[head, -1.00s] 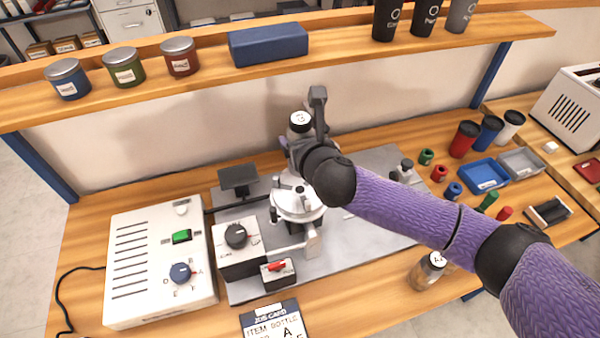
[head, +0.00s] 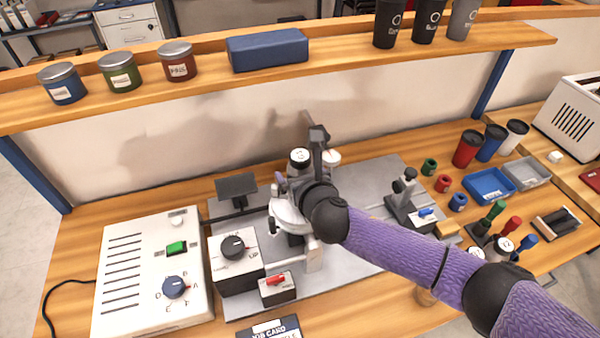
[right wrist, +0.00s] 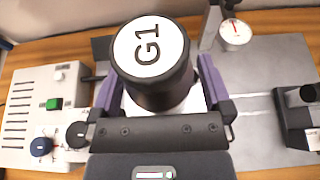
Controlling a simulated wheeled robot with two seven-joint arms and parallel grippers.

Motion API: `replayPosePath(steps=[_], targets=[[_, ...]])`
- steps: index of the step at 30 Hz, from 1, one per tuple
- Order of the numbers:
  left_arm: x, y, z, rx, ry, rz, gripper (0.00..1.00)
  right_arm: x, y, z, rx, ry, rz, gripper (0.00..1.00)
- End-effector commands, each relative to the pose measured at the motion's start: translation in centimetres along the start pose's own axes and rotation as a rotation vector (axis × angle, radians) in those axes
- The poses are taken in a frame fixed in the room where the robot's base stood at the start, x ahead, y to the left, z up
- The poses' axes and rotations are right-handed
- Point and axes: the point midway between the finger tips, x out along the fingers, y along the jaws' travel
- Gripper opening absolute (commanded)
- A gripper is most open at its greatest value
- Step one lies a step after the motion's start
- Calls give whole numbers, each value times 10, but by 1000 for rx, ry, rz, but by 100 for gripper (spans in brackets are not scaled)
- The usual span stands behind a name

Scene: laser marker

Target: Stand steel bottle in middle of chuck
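The steel bottle (head: 299,158) is upright, with a dark cap and a white top label; in the right wrist view the label (right wrist: 150,47) reads G1. My right gripper (right wrist: 160,95) has its purple fingers on both sides of the bottle and looks shut on it; its fingers also show in the head view (head: 300,178). The bottle is over or at the round white chuck (head: 288,216), which is partly hidden by my gripper and arm. Whether the bottle's base touches the chuck is hidden. My left gripper is not in view.
A white control box (head: 150,270) and a dial unit (head: 235,250) stand left of the chuck. A white dial with a red needle (right wrist: 235,33) is close behind the bottle. A small fixture (head: 408,205) is to the right on the grey plate (head: 375,255). A shelf (head: 200,88) runs above.

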Motion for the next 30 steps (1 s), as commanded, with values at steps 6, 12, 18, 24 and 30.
replayPosePath(steps=[6,12,18,24,30], targets=[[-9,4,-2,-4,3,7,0,-16,0,5,-1,1,0,100],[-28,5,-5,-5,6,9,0,-66,0,6,0,1,2,100],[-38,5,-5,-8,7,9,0,-109,0,4,0,0,2,100],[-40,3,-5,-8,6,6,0,-122,0,3,1,-1,0,100],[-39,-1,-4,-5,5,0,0,-121,0,3,0,-1,0,100]])
